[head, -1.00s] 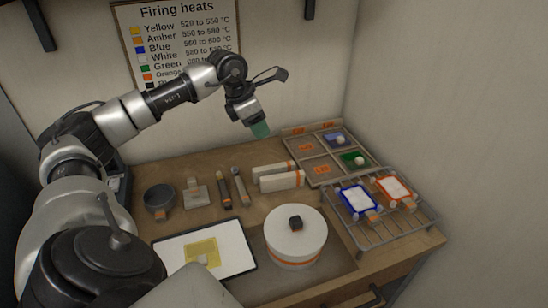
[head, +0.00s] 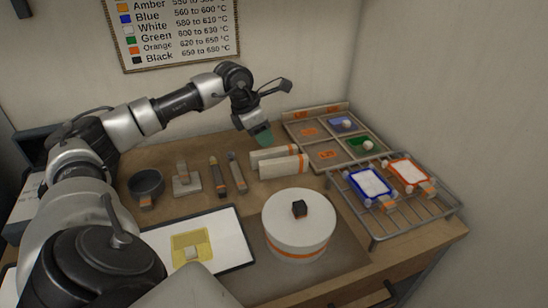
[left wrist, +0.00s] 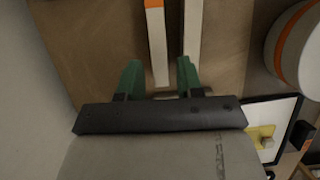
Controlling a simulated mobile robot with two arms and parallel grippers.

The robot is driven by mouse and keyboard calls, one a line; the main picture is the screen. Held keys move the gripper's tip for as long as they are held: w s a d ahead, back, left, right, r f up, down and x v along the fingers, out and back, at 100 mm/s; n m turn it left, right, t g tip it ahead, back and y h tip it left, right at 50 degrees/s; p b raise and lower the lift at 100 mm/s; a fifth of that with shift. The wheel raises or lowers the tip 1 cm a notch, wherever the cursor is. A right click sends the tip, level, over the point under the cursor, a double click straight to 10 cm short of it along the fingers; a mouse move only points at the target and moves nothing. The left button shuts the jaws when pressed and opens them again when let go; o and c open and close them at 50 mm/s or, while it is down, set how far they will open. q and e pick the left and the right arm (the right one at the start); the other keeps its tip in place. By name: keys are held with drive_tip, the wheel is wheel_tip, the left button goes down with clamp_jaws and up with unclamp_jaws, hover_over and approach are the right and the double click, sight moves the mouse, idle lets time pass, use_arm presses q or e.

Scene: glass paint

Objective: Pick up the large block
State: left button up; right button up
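Two long white blocks with orange bands lie side by side on the table. The front block (head: 284,167) looks the larger; the back block (head: 268,153) is slimmer. My left gripper (head: 263,137) is above the back of the blocks, green fingers pointing down. In the left wrist view its fingers (left wrist: 158,64) are apart with nothing gripped. There the orange-ended slimmer block (left wrist: 158,50) lies between the finger lines, and the larger block (left wrist: 192,30) lies beyond the right fingertip. My right gripper is not in view.
A round white pot (head: 298,222) with a black knob stands in front of the blocks. Tools (head: 219,176) and a grey bowl (head: 146,184) lie left. A partitioned tray (head: 328,154) and a wire rack (head: 412,218) with framed panels are right. The wall is close behind.

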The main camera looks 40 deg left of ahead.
sight(272, 150)
use_arm(q)
drive_tip(key=x, duration=0.3)
drive_tip(key=shift+a, duration=0.1)
drive_tip(key=shift+w+f, duration=0.1)
drive_tip(key=shift+f, duration=0.15)
drive_tip(key=p+x, duration=0.1)
drive_tip(key=x, duration=0.2)
drive_tip(key=shift+w+f, duration=0.1)
drive_tip(key=shift+f, duration=0.25)
drive_tip(key=shift+w+f, duration=0.15)
drive_tip(key=shift+f, duration=0.3)
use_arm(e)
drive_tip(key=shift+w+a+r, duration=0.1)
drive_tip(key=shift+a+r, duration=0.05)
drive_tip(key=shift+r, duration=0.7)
use_arm(q)
clamp_jaws()
